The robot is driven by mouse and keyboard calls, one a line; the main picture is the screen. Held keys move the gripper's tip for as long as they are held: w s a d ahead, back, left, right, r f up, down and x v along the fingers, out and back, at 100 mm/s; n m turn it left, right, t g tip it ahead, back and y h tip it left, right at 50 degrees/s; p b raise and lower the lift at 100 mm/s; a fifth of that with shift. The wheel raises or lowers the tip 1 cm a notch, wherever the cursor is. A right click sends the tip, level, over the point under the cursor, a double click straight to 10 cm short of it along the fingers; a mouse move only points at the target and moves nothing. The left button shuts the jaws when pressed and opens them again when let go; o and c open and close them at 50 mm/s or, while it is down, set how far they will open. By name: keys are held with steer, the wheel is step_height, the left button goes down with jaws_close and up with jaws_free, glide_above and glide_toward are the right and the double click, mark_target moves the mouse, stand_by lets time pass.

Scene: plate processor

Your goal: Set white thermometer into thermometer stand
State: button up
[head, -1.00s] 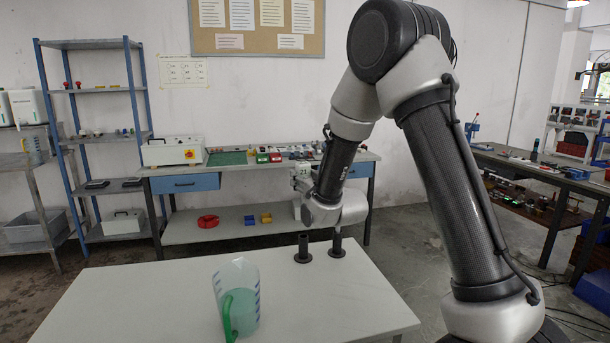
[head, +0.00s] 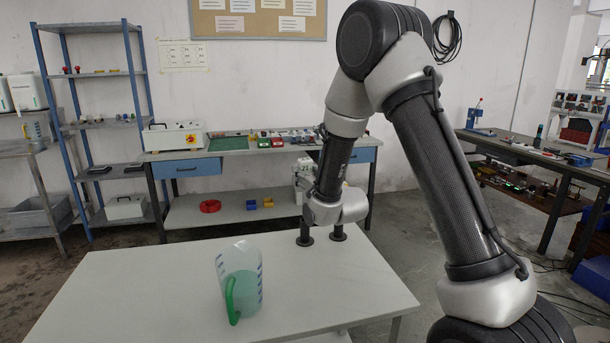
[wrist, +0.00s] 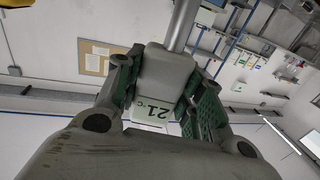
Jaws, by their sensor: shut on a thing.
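The white thermometer (wrist: 163,78) shows a "21 °C" display and a metal probe in the wrist view. My gripper (wrist: 162,82) is shut on its white body, one green-lined finger on each side. In the head view a small part of the thermometer (head: 304,172) shows beyond my arm, above the far side of the white table; my gripper is mostly hidden there. I cannot tell which is the thermometer stand, or whether the probe touches either.
A clear jug (head: 240,282) with a green handle and greenish liquid stands on the white table (head: 150,290), left of the stands. The table's right part is clear. A workbench (head: 225,155) stands behind, with a blue shelf rack (head: 95,130) to its left.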

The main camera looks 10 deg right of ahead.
mark_target(306, 200)
steer(key=shift+f, duration=0.35)
stand_by(0.7)
steer(key=shift+f, duration=0.85)
steer(key=shift+f, duration=2)
steer(key=shift+f, duration=1)
steer(key=o, duration=1.1)
